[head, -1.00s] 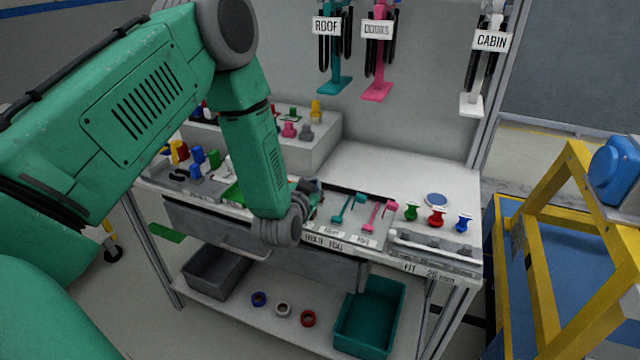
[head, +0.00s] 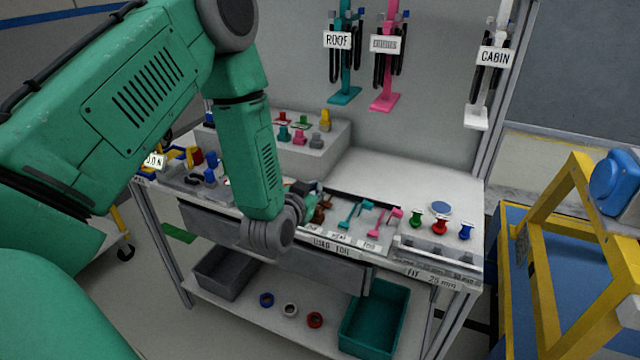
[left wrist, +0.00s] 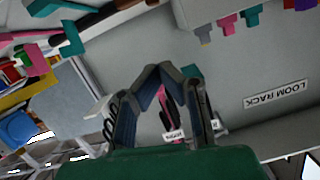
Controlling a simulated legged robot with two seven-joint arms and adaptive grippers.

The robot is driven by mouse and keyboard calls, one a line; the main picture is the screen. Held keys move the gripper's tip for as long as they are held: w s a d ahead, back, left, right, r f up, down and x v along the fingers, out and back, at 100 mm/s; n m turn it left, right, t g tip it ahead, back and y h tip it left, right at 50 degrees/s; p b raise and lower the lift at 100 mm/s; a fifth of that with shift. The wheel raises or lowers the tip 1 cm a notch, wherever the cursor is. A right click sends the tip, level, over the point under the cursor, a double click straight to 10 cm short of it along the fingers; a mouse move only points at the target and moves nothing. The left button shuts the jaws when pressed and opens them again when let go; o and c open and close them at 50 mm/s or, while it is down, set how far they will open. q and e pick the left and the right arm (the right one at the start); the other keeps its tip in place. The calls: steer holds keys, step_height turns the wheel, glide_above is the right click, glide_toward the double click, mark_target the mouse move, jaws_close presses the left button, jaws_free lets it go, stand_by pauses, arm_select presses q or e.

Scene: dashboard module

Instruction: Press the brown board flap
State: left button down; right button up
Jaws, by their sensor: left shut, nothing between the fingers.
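A small brown piece (head: 321,211), probably the brown board flap, shows in the head view beside a teal piece (head: 349,214) and a pink piece (head: 384,221) in the tray on the bench. It is partly hidden behind my left gripper and wrist. My left gripper (head: 308,189) is small here, just above and behind the brown piece; I cannot tell whether they touch. In the left wrist view its blue-lined fingers (left wrist: 159,72) meet at the tips with nothing between them. The brown piece is not clear in that view. My right gripper is not in view.
Green, red and blue knobs (head: 438,227) stand right of the tray. A grey raised block (head: 320,160) with coloured pegs is behind. Hanging tools line the back panel (head: 440,120). A teal bin (head: 375,318) sits on the lower shelf. A yellow frame (head: 560,230) stands at right.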

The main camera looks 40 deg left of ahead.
arm_select(q)
steer(key=v, duration=0.4)
steer(key=shift+s+a+f, duration=0.15)
steer(key=shift+s+a, duration=0.05)
steer(key=shift+a, duration=0.1)
